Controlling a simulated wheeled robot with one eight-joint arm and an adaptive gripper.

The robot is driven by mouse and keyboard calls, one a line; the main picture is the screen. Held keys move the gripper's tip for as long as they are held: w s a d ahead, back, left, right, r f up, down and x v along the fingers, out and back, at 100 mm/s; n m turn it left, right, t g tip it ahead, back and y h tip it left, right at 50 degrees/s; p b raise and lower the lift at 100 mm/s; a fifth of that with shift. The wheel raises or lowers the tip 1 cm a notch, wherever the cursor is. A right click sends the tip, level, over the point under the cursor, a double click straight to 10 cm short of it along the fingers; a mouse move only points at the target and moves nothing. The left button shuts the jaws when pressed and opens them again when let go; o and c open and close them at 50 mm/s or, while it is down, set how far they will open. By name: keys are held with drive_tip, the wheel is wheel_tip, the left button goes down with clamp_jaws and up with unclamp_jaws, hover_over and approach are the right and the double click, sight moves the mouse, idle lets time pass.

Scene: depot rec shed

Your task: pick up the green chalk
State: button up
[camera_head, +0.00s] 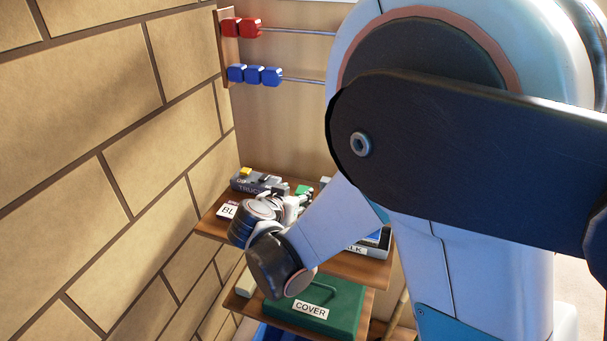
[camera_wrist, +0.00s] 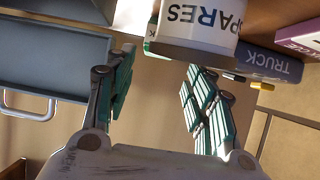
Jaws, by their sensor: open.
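I cannot make out the green chalk for sure in either view. A small green block (camera_head: 303,190) shows on the upper shelf in the head view, just behind my gripper; I cannot tell if it is the chalk. A tray labelled with letters ending in "LK" (camera_head: 372,249) sits at the shelf's right front, partly hidden by my arm. My gripper (camera_head: 293,207) is over the shelf. In the wrist view my gripper (camera_wrist: 160,72) is open, its green-padded fingers apart with nothing between them.
A white SPARES container (camera_wrist: 200,25) is just beyond the fingertips. A TRUCK box (camera_head: 258,184) stands at the back left of the wooden shelf (camera_head: 212,226). A green COVER box (camera_head: 340,300) sits below. The brick wall (camera_head: 110,150) is close on the left.

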drive_tip(key=b+x, duration=0.2)
drive_tip(key=x, duration=0.6)
drive_tip(key=shift+f, duration=0.25)
drive_tip(key=shift+c, duration=0.4)
drive_tip(key=c, duration=0.8)
